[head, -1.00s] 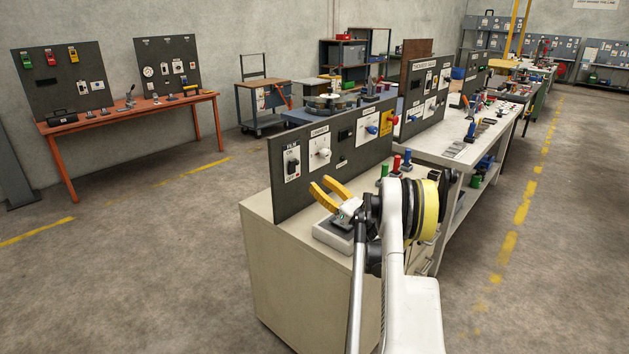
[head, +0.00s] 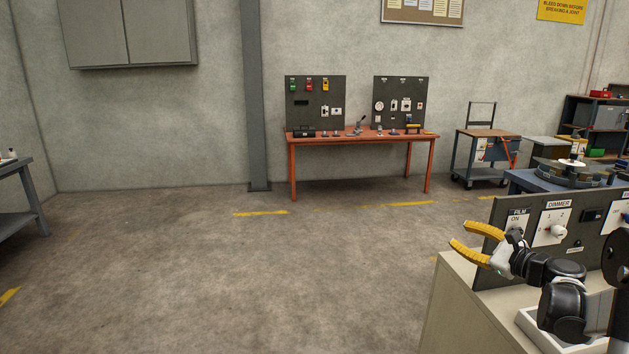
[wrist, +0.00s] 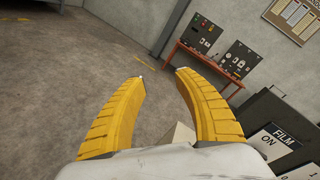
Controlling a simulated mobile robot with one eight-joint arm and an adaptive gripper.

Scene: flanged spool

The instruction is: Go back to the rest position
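My gripper (head: 460,233) is at the right of the head view, in front of the dark switch panel and above the near end of the beige bench (head: 452,300). Its two yellow fingers point left and stand apart with nothing between them. In the wrist view my gripper (wrist: 160,74) is also open and empty, with bare floor beyond the fingertips. My arm folds back toward the right edge of the head view.
The dark panel (head: 490,270) with a dimmer knob (head: 557,230) stands close behind my gripper. A white tray (head: 532,322) lies under my arm. An orange table (head: 360,143) stands by the far wall. The floor at left and middle is clear.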

